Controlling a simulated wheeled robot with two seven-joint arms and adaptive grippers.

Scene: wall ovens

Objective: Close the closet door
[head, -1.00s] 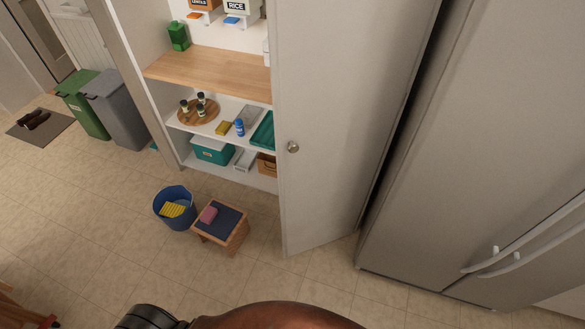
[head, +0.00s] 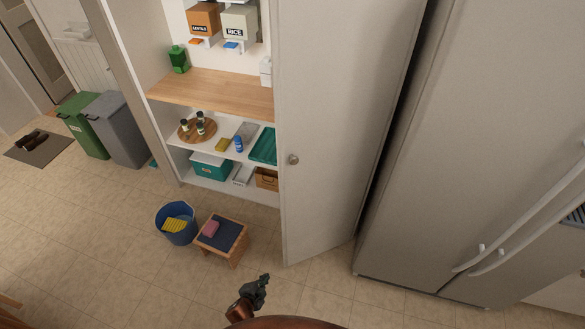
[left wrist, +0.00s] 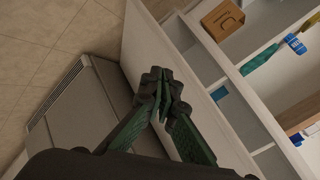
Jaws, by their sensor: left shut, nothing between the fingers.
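The white closet door (head: 330,130) stands open at the right of the closet, beside the fridge. Its round metal knob (head: 293,159) is near the door's left edge. The closet's shelves (head: 215,90) are exposed to the left of the door. My left gripper (head: 262,280) is low in the head view, in front of the door's bottom and apart from it, with its fingers shut and empty. In the left wrist view, the shut fingers (left wrist: 162,82) appear in front of a white panel, with shelves at the right. My right gripper is not in view.
A wooden step stool (head: 238,225) with a pink sponge and a blue bucket (head: 180,238) stand on the floor before the closet. The grey fridge (head: 480,150) is close at the right. Green and grey bins (head: 122,125) stand left. The floor at the lower left is mostly clear.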

